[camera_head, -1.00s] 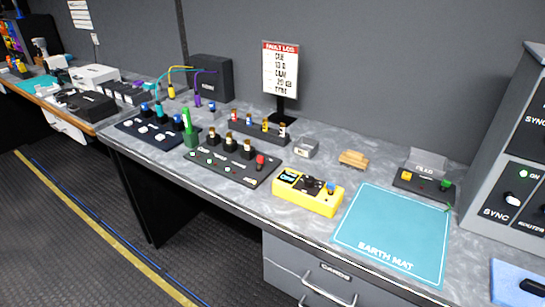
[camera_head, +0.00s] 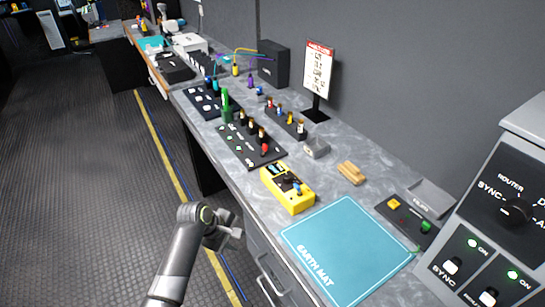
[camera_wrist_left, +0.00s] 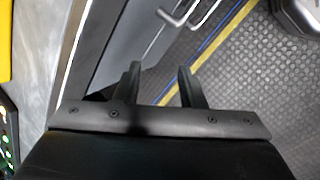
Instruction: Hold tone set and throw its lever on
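The tone set is most likely the yellow box (camera_head: 288,189) on the grey bench, left of the earth mat. It has a dark panel on top and a small blue-tipped lever (camera_head: 298,189); I cannot tell which way the lever is set. My left gripper (camera_head: 234,236) is off the bench's front edge, in front of and below the yellow box, and touches nothing. In the left wrist view its two fingers (camera_wrist_left: 158,85) are apart with nothing between them, and a yellow edge (camera_wrist_left: 4,40) shows at the far left. My right gripper is not in view.
A teal earth mat (camera_head: 345,250) lies right of the yellow box. A black panel with knobs (camera_head: 250,148) stands left of it, and a wooden block (camera_head: 351,172) behind. A grey switch console (camera_head: 500,215) stands at right. Drawer handles (camera_head: 270,280) stick out below the bench.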

